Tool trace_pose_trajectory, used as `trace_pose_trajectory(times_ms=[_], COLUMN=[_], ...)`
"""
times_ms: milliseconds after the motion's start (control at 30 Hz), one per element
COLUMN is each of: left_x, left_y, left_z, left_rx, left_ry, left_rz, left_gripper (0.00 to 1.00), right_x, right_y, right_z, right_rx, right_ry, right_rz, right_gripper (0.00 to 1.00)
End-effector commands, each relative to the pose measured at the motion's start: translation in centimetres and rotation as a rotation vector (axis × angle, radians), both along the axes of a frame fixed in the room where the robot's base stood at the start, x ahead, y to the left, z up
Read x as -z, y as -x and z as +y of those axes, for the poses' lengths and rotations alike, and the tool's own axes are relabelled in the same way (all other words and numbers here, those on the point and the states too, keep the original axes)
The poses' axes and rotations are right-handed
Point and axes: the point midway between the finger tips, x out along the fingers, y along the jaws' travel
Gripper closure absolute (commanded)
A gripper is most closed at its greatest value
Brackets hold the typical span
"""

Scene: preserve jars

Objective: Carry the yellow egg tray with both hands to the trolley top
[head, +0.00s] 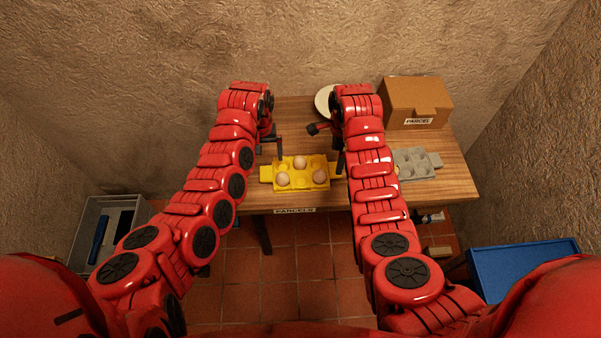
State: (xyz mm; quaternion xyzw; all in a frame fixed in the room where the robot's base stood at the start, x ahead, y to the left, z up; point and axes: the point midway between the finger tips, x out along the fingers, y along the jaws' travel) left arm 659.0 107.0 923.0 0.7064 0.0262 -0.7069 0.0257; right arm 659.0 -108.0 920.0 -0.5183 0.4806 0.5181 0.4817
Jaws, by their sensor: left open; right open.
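The yellow egg tray (303,184) lies on the wooden table near its front edge, with eggs in some of its cups; three show. A tab sticks out at its left end; its right end is close to my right arm and partly hidden. My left gripper (271,146) is open just behind the tray's left end. My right gripper (327,144) is open just behind its right end. Neither appears to hold the tray. A blue surface (525,268) at the lower right, apparently the trolley top, looks empty and is partly hidden by my body.
The wooden table (457,180) also bears a cardboard parcel box (415,100), a grey egg tray (425,168) right of my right arm, and a white plate (321,101) behind my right gripper. A grey bin (87,218) stands at the lower left. Walls close in on both sides.

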Motion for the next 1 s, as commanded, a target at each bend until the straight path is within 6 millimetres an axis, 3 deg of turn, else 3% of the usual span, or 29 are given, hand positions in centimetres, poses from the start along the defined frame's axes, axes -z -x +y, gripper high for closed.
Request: trace_pose_trajectory(times_ms=[200,367,833,1000], left_x=[3.9,5.5,6.4,6.4], left_y=[0.1,0.0,0.0,0.0], left_z=[0.1,0.1,0.0,0.1], left_rx=[0.001,0.002,-0.001,-0.001], left_ry=[-0.003,-0.003,0.000,0.000], left_rz=[0.002,0.001,-0.001,-0.001], left_gripper=[0.03,0.03,0.03,0.32], right_x=[4.1,5.7,6.5,6.5], right_y=[0.2,0.1,0.1,0.1], right_z=[0.0,0.0,0.0,0.0], right_rx=[0.001,0.001,0.000,0.000], right_ry=[0.000,-0.001,0.001,0.001], right_rz=[0.006,0.005,0.001,0.001], right_gripper=[0.00,0.00,0.00,0.29])
